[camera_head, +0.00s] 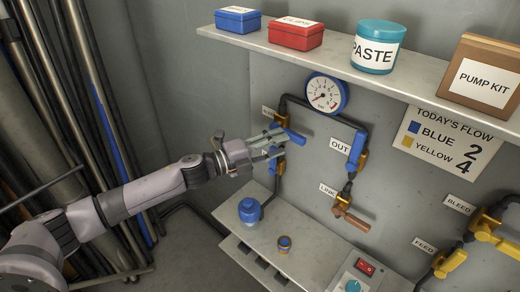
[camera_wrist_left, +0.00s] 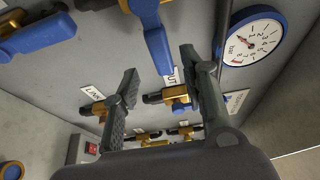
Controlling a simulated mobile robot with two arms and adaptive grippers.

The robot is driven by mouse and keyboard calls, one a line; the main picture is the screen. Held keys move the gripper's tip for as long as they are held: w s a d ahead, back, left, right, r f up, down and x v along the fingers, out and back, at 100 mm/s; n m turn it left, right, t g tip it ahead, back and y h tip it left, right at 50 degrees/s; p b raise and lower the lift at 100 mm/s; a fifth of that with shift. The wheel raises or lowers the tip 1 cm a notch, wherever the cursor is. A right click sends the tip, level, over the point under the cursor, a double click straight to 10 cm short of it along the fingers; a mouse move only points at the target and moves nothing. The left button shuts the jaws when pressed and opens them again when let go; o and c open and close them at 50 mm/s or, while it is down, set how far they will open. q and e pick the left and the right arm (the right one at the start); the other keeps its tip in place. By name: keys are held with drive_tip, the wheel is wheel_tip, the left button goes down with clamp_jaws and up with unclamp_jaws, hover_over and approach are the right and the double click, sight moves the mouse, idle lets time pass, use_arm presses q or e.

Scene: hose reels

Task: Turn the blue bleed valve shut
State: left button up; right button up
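Two blue-handled valves sit close together on the wall by my left gripper (camera_head: 268,146). The upper one has its handle (camera_head: 294,136) pointing right. The lower handle (camera_head: 270,154) is partly behind the fingers. Their labels are mostly hidden, so I cannot tell which is the bleed valve. In the left wrist view, one blue handle (camera_wrist_left: 158,47) hangs at the top, between the lines of the two spread fingers (camera_wrist_left: 162,88). Another blue handle (camera_wrist_left: 38,36) lies at upper left, outside them. My left gripper is open and holds nothing. My right gripper is out of view.
A blue-rimmed gauge (camera_head: 326,94) and the blue OUT valve (camera_head: 355,150) are to the right. The LINK valve (camera_head: 350,219) is below. Yellow valves (camera_head: 486,225) are at far right. A shelf (camera_head: 400,83) overhangs above. A blue-topped jar (camera_head: 249,211) stands on the bench.

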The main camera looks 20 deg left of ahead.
use_arm(q)
drive_tip(key=shift+v, duration=2.85)
